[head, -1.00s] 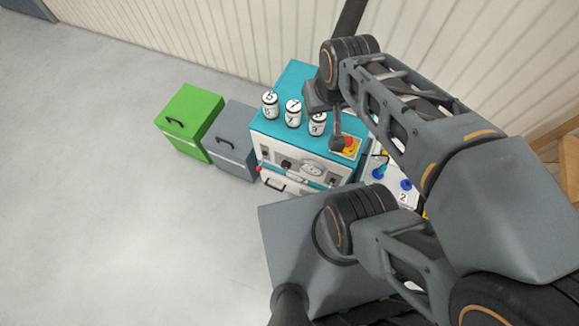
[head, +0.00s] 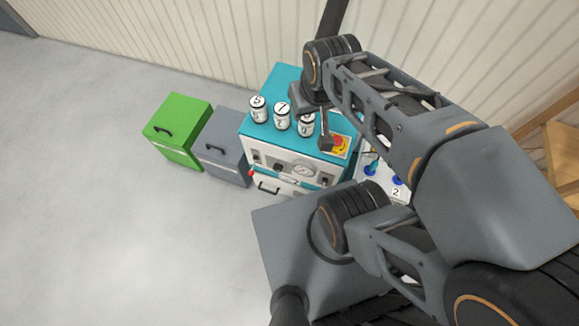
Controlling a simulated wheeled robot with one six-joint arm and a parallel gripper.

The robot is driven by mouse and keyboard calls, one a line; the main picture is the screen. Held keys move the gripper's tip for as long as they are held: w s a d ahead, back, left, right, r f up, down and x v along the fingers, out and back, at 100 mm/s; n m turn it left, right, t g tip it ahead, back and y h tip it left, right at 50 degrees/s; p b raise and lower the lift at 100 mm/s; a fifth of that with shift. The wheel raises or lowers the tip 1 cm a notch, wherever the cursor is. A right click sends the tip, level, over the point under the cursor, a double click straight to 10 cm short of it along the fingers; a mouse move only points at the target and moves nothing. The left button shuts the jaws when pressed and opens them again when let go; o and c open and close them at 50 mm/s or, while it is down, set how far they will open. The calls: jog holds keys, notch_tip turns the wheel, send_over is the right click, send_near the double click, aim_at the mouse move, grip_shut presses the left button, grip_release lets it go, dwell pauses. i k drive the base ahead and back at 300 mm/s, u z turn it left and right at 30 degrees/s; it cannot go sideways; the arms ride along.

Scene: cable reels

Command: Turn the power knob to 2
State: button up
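The teal and white cabinet (head: 262,133) stands against the wall, with controls on its front panel. A small dark knob (head: 279,166) sits on that panel, left of a round white gauge (head: 303,170). I cannot read its setting or any marks around it. My gripper (head: 325,143) hangs at the cabinet's top front edge, beside a yellow plate with a red button (head: 340,143). It is right of the knob and apart from it. Its fingers are too small and edge-on to tell whether they are open or shut.
Several numbered white cylinders (head: 282,116) stand on the cabinet top, close left of my gripper. A grey box (head: 222,150) and a green box (head: 177,127) stand to the left. Blue connectors (head: 397,180) and a "2" label are at the right. The floor at left is clear.

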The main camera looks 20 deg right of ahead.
aim_at(277, 168)
jog(key=z, duration=0.05)
jog(key=k, duration=1.1)
jog(key=u, duration=0.8)
jog(key=i, duration=0.75)
jog(key=u, duration=0.55)
